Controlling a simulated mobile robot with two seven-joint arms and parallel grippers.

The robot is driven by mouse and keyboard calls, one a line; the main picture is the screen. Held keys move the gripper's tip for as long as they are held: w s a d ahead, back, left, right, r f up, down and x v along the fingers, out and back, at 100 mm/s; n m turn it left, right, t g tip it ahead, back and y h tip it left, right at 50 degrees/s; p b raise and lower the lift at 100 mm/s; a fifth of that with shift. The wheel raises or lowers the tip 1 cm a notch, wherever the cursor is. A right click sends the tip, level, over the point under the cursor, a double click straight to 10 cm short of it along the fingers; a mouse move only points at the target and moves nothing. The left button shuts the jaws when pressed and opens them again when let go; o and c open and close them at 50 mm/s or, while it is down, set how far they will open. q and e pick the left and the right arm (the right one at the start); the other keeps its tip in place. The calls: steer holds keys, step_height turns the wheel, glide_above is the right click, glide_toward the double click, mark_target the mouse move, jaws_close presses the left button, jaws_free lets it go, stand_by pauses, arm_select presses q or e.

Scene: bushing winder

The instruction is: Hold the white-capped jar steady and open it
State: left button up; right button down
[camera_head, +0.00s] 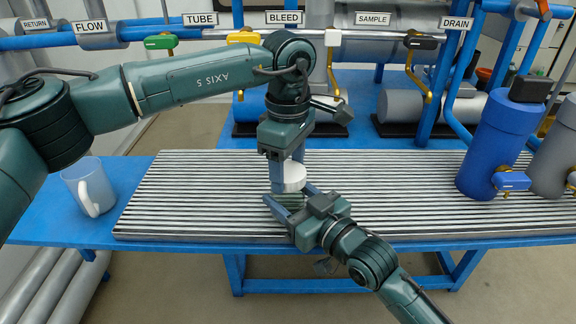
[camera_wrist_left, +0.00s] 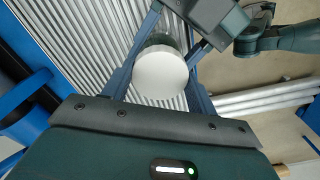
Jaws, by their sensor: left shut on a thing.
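The jar's white cap (camera_head: 294,175) is between the fingers of my left gripper (camera_head: 287,174), which comes down from above and is shut on it. The cap also shows as a round white disc in the left wrist view (camera_wrist_left: 160,73). The greenish jar body (camera_head: 290,199) is directly below the cap and mostly hidden by fingers. It shows behind the cap in the left wrist view (camera_wrist_left: 161,40). My right gripper (camera_head: 290,200) reaches in from the lower right, its fingers on either side of the jar body, low over the slatted top. The jar looks upright.
The ribbed slatted top (camera_head: 200,190) lies on a blue table (camera_head: 30,215). A blue cylinder (camera_head: 492,145) with a valve stands at the right. Labelled pipes with valves run along the back.

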arm_select(q)
steer(key=n, duration=0.4)
steer(key=shift+n, duration=0.3)
steer(key=n, duration=0.6)
steer(key=shift+n, duration=0.3)
steer(key=n, duration=0.6)
steer(key=shift+n, duration=0.3)
steer(key=n, duration=0.5)
steer(key=shift+r+n, duration=0.1)
steer(key=shift+n, duration=0.3)
steer(key=shift+r, duration=0.15)
steer(key=shift+r, duration=0.95)
